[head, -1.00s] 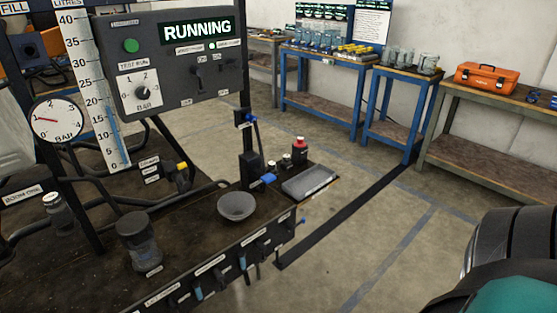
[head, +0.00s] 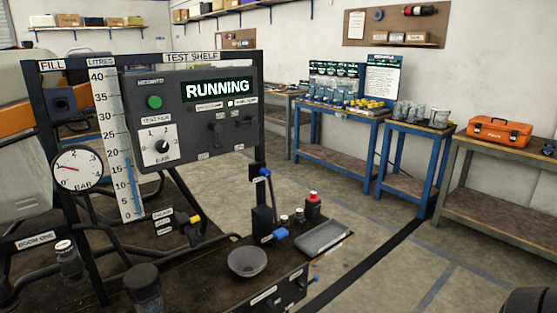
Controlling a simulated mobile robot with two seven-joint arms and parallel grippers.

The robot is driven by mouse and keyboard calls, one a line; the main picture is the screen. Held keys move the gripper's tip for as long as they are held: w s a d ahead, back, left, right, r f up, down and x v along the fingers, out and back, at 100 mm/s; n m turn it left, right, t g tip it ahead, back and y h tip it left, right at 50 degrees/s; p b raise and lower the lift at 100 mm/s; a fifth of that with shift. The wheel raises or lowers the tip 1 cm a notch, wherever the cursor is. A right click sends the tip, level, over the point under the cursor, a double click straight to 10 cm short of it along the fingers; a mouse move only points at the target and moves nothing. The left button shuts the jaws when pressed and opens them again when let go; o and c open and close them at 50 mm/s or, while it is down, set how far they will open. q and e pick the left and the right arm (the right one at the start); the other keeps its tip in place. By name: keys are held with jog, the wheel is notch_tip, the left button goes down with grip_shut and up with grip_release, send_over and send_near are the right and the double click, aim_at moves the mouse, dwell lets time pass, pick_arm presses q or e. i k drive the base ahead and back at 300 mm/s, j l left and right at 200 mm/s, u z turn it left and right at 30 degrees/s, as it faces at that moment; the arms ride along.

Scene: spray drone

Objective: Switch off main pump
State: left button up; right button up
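The grey control panel (head: 195,118) hangs on the test shelf frame at left of centre. A green button (head: 154,102) and a BAR dial (head: 162,146) are on the left half.
A round BAR gauge (head: 78,168) and a litres scale (head: 118,145) stand left of the panel. A bowl (head: 247,262), a red-capped bottle (head: 313,205) and a grey tray (head: 324,237) are on the bench below. Open floor lies to the right, before blue tables.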

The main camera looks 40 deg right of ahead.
aim_at(249, 120)
jog(key=z, duration=1.7)
jog(key=i+l, duration=0.15)
jog(key=i, duration=0.25)
jog(key=i+l, duration=0.2)
jog(key=i, duration=0.2)
jog(key=i+l, duration=0.15)
jog(key=i, duration=0.25)
